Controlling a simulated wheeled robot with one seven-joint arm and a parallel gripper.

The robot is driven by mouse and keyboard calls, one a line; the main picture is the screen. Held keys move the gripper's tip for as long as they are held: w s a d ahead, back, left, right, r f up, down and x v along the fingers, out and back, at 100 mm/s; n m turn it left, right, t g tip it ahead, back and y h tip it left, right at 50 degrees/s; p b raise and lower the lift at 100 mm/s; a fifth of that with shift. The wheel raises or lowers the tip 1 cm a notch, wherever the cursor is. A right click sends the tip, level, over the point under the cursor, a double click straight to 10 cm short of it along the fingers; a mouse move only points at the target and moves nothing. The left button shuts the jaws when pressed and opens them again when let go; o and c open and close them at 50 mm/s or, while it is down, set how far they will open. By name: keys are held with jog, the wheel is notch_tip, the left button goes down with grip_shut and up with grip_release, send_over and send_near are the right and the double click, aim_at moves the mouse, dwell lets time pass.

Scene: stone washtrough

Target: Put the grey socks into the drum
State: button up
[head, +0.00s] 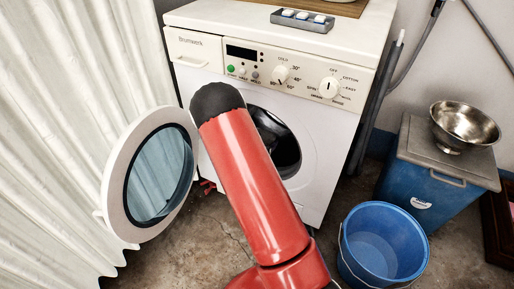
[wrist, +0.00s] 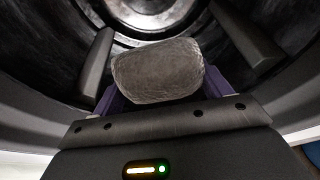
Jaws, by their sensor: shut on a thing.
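The grey socks (wrist: 158,72), a rolled bundle, sit between the purple fingers of my gripper (wrist: 160,88) in the wrist view. My gripper is shut on them. Around and beyond them is the dark metal drum (wrist: 60,45), with raised paddles on its wall; the socks appear to be within its mouth. In the head view the drum (head: 282,145) shows only in part through the washing machine's round opening. My red arm covers the rest, and the gripper and socks are hidden there. I cannot tell whether the socks touch the drum wall.
The washing machine's door (head: 116,190) stands swung open to the left, near a white curtain (head: 60,120). A blue bucket (head: 350,250) stands on the floor at right. Behind it, a blue box (head: 400,185) carries a metal bowl (head: 465,122). A small tray (head: 300,27) lies on the machine.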

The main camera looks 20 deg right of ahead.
jog(key=b+x, duration=0.8)
jog(key=x, duration=0.8)
jog(key=shift+r, duration=0.3)
jog(key=o, duration=1)
jog(key=v, duration=0.7)
jog(key=shift+s+a+r, duration=0.15)
jog(key=shift+s+a, duration=0.1)
